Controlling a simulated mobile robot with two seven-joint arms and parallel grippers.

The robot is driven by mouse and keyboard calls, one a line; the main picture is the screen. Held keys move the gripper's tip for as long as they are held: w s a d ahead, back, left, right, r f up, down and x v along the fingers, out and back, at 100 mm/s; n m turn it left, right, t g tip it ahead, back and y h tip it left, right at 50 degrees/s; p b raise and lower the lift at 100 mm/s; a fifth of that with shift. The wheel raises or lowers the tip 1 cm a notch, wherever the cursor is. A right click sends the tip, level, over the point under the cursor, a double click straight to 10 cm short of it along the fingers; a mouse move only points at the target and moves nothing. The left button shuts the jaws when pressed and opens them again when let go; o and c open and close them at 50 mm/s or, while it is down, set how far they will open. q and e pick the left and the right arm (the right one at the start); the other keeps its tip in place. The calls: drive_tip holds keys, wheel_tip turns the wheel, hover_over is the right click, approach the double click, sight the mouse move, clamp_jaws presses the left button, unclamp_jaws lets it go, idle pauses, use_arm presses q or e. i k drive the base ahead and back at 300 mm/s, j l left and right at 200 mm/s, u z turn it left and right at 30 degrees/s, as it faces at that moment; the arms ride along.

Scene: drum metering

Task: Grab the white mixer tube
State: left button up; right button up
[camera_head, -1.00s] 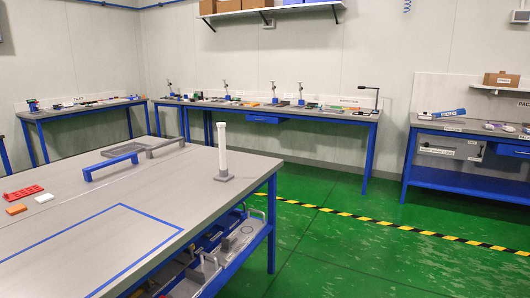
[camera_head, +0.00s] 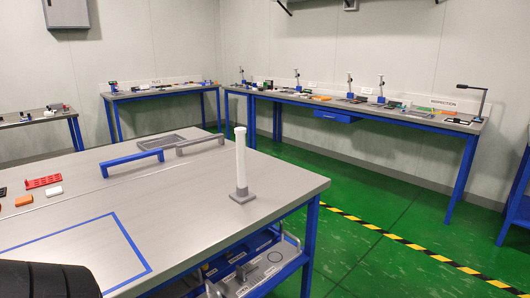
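A white mixer tube (camera_head: 241,160) stands upright in a small grey square base (camera_head: 242,195) near the right edge of the grey table (camera_head: 180,225). Nothing touches the tube. A dark, ribbed, rounded shape, which may be part of my own arm, shows at the bottom left corner. Neither of my grippers is visible.
A blue handle bar (camera_head: 132,162), a grey bar (camera_head: 200,143) and a grey tray (camera_head: 188,136) lie left of the tube. A red rack (camera_head: 43,181), an orange block (camera_head: 24,200) and a white block (camera_head: 54,191) lie further left. Green floor is clear on the right.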

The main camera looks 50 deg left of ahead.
sight(240, 131)
drive_tip(key=i, duration=1.4)
drive_tip(key=i+u, duration=0.15)
drive_tip(key=i, duration=0.45)
drive_tip(key=i+l+u, duration=0.15)
drive_tip(key=i, duration=0.45)
drive_tip(key=u, duration=2.95)
drive_tip(key=k+l, duration=0.05)
